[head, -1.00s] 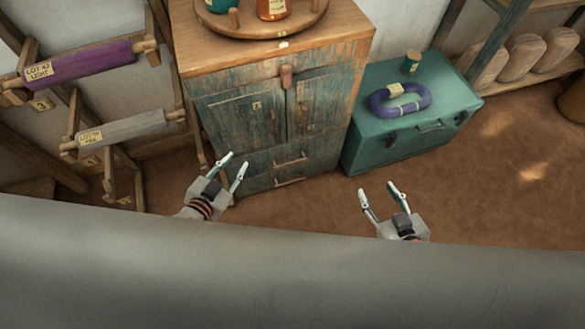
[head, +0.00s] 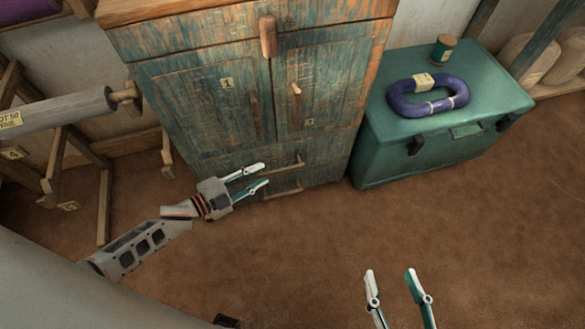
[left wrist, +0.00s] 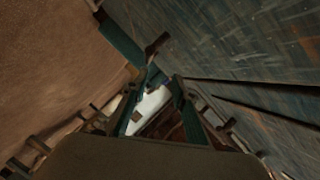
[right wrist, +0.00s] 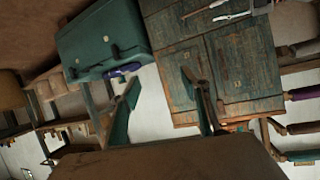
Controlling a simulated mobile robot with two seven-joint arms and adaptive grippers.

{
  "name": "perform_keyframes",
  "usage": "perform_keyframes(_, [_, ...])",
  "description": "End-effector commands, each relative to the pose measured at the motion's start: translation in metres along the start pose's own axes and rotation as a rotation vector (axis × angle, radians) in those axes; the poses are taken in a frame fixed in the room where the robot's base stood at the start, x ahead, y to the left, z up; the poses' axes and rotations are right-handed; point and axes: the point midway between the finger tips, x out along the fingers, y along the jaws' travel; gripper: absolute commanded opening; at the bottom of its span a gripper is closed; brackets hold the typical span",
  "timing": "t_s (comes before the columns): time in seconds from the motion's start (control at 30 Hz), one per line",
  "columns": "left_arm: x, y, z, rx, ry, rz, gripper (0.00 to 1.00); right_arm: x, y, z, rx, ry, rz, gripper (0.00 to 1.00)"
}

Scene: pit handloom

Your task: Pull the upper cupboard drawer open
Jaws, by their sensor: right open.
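The worn blue-green wooden cupboard (head: 205,105) stands at the middle of the head view. Low on its front, below two doors, is the upper drawer with a wooden bar handle (head: 291,163); the drawer looks shut. The lower drawer's handle (head: 284,194) shows beneath it. My left gripper (head: 264,175) is open and empty, its fingertips pointing right, close in front of the drawer handles in the picture. Contact cannot be told. The left wrist view shows its parted fingers (left wrist: 158,82) beside the cupboard front. My right gripper (head: 391,271) is open and empty over the floor, away from the cupboard.
A teal trunk (head: 450,152) stands right of the cupboard, with a purple yarn ring (head: 430,104) and a small tin (head: 443,48) on top. A wooden rack with a grey roller (head: 65,108) stands at the left. The brown floor in front is clear.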

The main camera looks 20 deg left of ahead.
Motion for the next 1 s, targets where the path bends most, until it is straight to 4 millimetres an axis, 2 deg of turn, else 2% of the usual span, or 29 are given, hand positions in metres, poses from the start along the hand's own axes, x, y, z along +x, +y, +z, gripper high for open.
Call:
perform_keyframes(0.03, [-0.003,0.023,0.012,0.004,0.000,0.027,0.27,0.001,-0.001,0.014,0.015,-0.022,-0.002,0.46])
perform_keyframes(0.1, [-0.001,0.026,0.017,0.017,0.011,0.035,0.27,0.002,-0.001,0.014,0.020,-0.021,-0.003,0.46])
perform_keyframes(0.27, [0.006,0.025,0.019,0.033,0.022,0.037,0.27,0.002,-0.003,0.012,0.034,-0.014,-0.006,0.46])
perform_keyframes(0.7, [0.067,0.027,0.018,0.032,0.020,0.036,0.27,0.004,-0.023,0.021,0.180,-0.004,-0.035,0.46])
perform_keyframes(1.0, [0.080,0.025,0.017,0.033,0.021,0.034,0.27,0.004,-0.027,0.019,0.214,0.006,-0.040,0.46])
